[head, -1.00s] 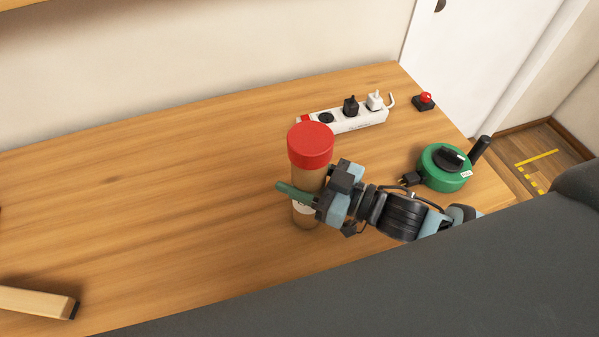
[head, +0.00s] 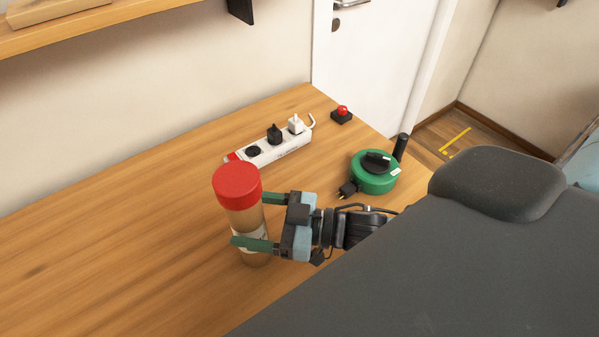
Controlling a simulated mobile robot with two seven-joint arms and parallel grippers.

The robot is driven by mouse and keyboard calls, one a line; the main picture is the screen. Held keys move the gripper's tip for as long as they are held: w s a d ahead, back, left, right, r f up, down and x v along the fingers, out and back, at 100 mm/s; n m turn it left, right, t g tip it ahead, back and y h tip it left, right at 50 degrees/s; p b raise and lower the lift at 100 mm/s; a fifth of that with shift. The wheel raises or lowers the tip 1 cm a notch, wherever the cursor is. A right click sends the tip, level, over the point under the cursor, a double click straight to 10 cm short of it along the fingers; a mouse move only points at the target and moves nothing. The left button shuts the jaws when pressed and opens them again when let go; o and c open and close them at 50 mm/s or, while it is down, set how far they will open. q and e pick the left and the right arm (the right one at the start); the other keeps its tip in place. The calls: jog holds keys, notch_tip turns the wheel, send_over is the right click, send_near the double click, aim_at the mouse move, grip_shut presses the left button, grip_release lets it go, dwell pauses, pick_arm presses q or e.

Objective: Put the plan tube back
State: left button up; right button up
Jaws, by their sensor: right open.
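The plan tube (head: 246,218) is a tan cylinder with a red cap (head: 238,186) and a pale label. It stands upright on the wooden desk, left of centre in the head view. My right gripper (head: 254,221) comes in from the right at the tube's body, below the cap. Its green fingers are open: one crosses in front of the tube, the other reaches its far right side. Whether either finger touches the tube, I cannot tell. My left gripper is not in view.
A white power strip (head: 282,152) with plugs lies behind the tube. A green cable reel (head: 374,178) and a red button on a black base (head: 342,115) stand to the right. A wooden wall shelf (head: 90,27) is at upper left. The desk (head: 110,230) left of the tube is clear.

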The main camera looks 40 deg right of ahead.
aim_at(263, 221)
jog(key=v, duration=0.6)
jog(key=shift+s+d+f, duration=0.1)
jog(key=shift+s+d, duration=0.1)
jog(key=shift+v, duration=1.1)
